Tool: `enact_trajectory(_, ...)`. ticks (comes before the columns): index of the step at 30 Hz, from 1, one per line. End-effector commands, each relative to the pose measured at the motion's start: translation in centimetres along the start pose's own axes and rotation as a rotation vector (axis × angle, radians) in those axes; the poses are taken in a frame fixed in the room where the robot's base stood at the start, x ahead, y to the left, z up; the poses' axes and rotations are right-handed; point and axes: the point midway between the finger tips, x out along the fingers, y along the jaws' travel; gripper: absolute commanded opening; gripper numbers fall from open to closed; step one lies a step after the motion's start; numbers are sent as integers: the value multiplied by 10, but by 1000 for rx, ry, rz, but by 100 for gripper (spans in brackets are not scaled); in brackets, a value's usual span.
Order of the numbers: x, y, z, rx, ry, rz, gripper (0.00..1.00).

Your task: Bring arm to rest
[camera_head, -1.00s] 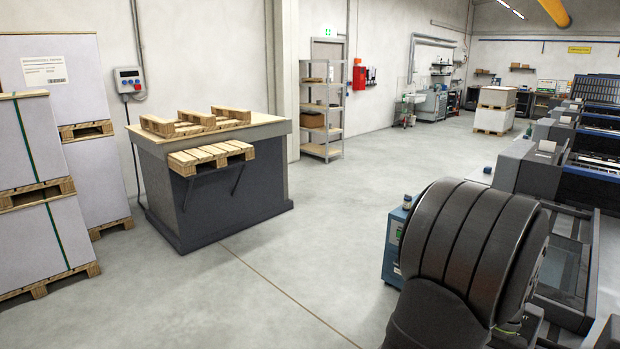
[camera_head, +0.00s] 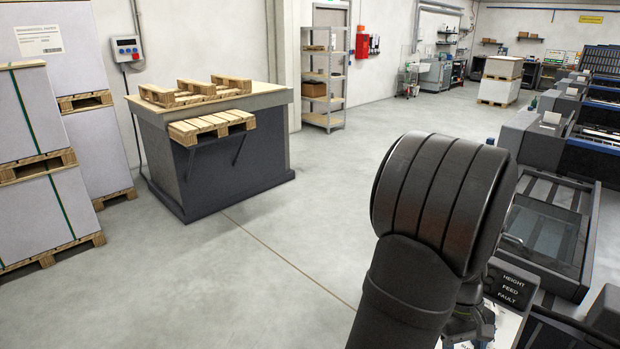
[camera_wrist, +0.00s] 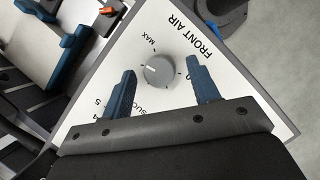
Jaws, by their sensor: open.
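In the wrist view my gripper (camera_wrist: 158,92) is open, with its two blue fingers apart and nothing between them. A white control panel (camera_wrist: 256,108) lies beyond the fingers, printed with FRONT AIR and MAX. A round grey knob (camera_wrist: 160,71) on the panel shows in the gap between the fingertips, and the fingers look apart from it. Some of the panel's lettering is hidden behind the gripper. In the head view my black arm stands at the lower right and hides the fingers.
A label plate (camera_head: 512,288) reading HEIGHT, FEED, FAULT is right of my arm. Dark machines (camera_head: 545,225) line the right side. A workbench (camera_head: 225,160) with small pallets stands left of centre, beside wrapped stacks (camera_head: 95,140). The floor between bench and arm is clear.

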Motion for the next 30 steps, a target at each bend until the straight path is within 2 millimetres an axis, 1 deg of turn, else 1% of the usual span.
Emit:
enact_trajectory(1,-12,2,-1,5,6,5,55)
enact_trajectory(3,-23,2,-1,7,5,4,55)
enact_trajectory(6,-34,2,0,8,4,3,55)
enact_trajectory(9,-42,2,0,9,3,1,55)
enact_trajectory(15,-46,1,0,9,3,0,55)
enact_trajectory(30,-46,1,0,11,3,-1,55)
